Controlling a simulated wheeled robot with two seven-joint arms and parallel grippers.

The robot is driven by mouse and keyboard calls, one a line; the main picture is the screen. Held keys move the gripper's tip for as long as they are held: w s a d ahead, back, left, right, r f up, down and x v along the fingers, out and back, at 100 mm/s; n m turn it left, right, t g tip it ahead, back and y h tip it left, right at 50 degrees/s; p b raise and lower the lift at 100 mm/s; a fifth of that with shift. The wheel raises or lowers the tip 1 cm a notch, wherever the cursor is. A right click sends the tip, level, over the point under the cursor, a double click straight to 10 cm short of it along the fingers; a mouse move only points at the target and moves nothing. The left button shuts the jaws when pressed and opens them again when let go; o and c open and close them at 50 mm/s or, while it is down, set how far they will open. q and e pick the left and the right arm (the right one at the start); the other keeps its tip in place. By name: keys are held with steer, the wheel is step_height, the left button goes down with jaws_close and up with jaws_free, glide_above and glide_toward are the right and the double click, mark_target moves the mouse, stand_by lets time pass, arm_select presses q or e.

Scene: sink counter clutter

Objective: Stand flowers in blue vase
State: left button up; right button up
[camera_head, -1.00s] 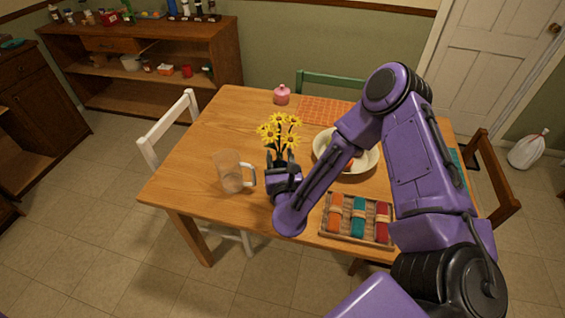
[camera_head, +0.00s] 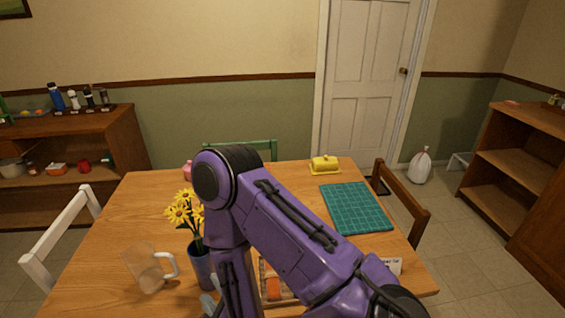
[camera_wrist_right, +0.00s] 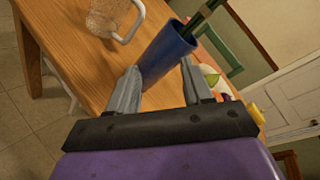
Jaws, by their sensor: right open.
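The yellow flowers (camera_head: 181,212) stand upright in the blue vase (camera_head: 202,268) on the wooden table in the head view. In the right wrist view the blue vase (camera_wrist_right: 166,52) looks tilted with the camera, and the dark green stems (camera_wrist_right: 205,17) enter its mouth. The blooms are outside that view. My right gripper (camera_head: 208,303) is low beside the vase, partly hidden by my arm. In the wrist view the right gripper (camera_wrist_right: 160,86) is open, with the vase between and just beyond its fingertips. Contact cannot be told. My left gripper is not in view.
A clear glass mug (camera_head: 147,270) stands left of the vase, close to it. A green cutting mat (camera_head: 356,207) and a yellow butter dish (camera_head: 325,164) lie to the right. Chairs surround the table. My right arm hides the table's middle.

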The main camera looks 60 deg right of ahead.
steer(key=s+d+f+n+g+y, duration=0.1)
steer(key=s+d+f+n+g, duration=0.1)
steer(key=s+f+n+g, duration=0.4)
steer(key=s+d+f+n+g, duration=0.3)
steer(key=s+f+n+g, duration=0.2)
steer(key=s+f+n, duration=0.7)
steer(key=f+n, duration=0.1)
steer(key=n, duration=0.4)
steer(key=shift+s+f+g+y, duration=0.25)
steer(key=shift+g+y, duration=0.15)
steer(key=shift+f, duration=0.1)
step_height(320, 180, down, 2)
steer(key=shift+f+b, duration=0.15)
steer(key=shift+b, duration=1.1)
